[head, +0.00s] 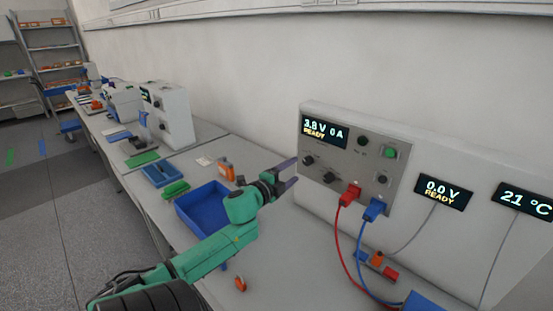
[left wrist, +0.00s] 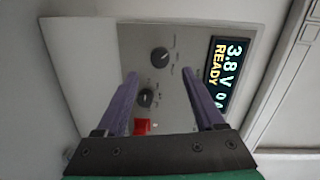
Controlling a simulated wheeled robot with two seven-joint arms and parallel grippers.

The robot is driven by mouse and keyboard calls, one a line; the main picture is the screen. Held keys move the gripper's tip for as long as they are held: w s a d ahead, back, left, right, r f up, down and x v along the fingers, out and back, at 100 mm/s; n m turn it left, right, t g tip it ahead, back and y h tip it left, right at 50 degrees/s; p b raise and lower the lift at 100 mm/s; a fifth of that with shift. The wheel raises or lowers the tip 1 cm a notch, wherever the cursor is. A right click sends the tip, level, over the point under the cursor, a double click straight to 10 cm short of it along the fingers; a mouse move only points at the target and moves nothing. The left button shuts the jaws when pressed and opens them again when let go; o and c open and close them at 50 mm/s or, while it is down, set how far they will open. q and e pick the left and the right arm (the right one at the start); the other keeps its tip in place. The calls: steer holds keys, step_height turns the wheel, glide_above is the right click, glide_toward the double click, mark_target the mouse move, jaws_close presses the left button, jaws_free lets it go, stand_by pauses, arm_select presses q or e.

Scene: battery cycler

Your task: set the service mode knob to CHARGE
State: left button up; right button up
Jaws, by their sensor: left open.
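The grey cycler panel (head: 342,187) carries a display (head: 324,131) reading 3.8 V, 0 A, READY. Below it are two dark knobs, a left one (head: 308,160) and a right one (head: 329,177). In the left wrist view, turned sideways, the left knob (left wrist: 160,57) is the upper and the right knob (left wrist: 146,97) the lower. Their labels are too small to read, so I cannot tell which is the service mode knob. My left gripper (head: 292,172) is open and empty before the panel's left side. Its fingers (left wrist: 160,73) frame the knobs, seemingly without touching. My right gripper is out of view.
A red plug (head: 350,193) and blue plug (head: 374,208) with cables hang from the panel's lower edge. A green button (head: 391,152) is at upper right. A blue tray (head: 206,208) and an orange object (head: 226,170) lie on the bench behind my left arm.

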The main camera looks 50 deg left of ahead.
arm_select(q)
steer(key=s+d, duration=0.1)
steer(key=s, duration=0.7)
steer(key=shift+d+r+b, duration=0.25)
steer(key=shift+b, duration=0.05)
